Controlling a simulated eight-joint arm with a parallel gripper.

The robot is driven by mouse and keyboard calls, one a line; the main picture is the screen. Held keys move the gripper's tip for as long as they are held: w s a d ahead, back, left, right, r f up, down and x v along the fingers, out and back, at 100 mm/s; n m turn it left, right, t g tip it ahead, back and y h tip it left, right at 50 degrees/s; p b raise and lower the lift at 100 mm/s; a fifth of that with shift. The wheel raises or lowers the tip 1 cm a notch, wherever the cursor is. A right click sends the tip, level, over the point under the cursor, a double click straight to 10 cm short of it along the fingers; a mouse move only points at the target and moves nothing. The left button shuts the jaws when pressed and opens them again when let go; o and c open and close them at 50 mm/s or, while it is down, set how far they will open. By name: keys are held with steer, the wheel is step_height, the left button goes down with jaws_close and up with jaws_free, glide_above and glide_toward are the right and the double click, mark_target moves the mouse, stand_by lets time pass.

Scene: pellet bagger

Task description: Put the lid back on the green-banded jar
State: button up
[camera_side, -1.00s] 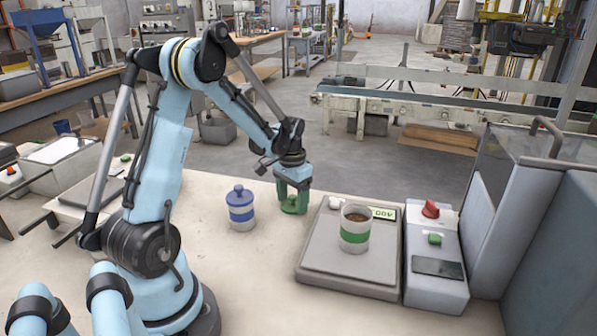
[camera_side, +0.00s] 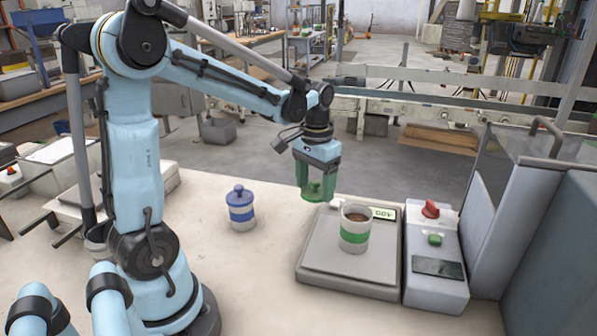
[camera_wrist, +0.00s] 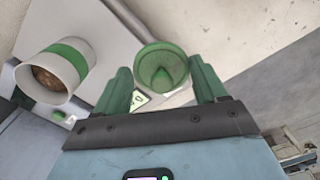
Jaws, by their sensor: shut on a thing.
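The green-banded jar (camera_side: 355,229) stands upright and open on the scale, with brown pellets inside. In the wrist view the jar (camera_wrist: 52,72) is at the upper left. My gripper (camera_side: 317,192) is shut on the green lid (camera_side: 315,188) and holds it in the air, to the left of the jar and higher than its rim. In the wrist view the green lid (camera_wrist: 161,68) shows between the two green fingers of my gripper (camera_wrist: 165,82). The lid is apart from the jar.
A blue-banded jar with its blue lid on (camera_side: 241,208) stands on the table to the left. The scale (camera_side: 335,270) bears the jar. A control box with a red knob (camera_side: 430,209) and a grey machine (camera_side: 520,190) stand to the right. The table front is clear.

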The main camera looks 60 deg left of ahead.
steer(key=w+d+r+m, duration=0.1)
steer(key=d+r+m, duration=0.2)
steer(key=d+r, duration=0.85)
step_height(320, 180, down, 8)
steer(key=d, duration=0.1)
steer(key=shift+w+d+r, duration=0.15)
steer(key=shift+d+r, duration=0.05)
steer(key=shift+d, duration=0.05)
steer(key=shift+f, duration=0.2)
stand_by(1.8)
steer(key=o, duration=1.1)
steer(key=shift+r, duration=3.5)
jaws_close()
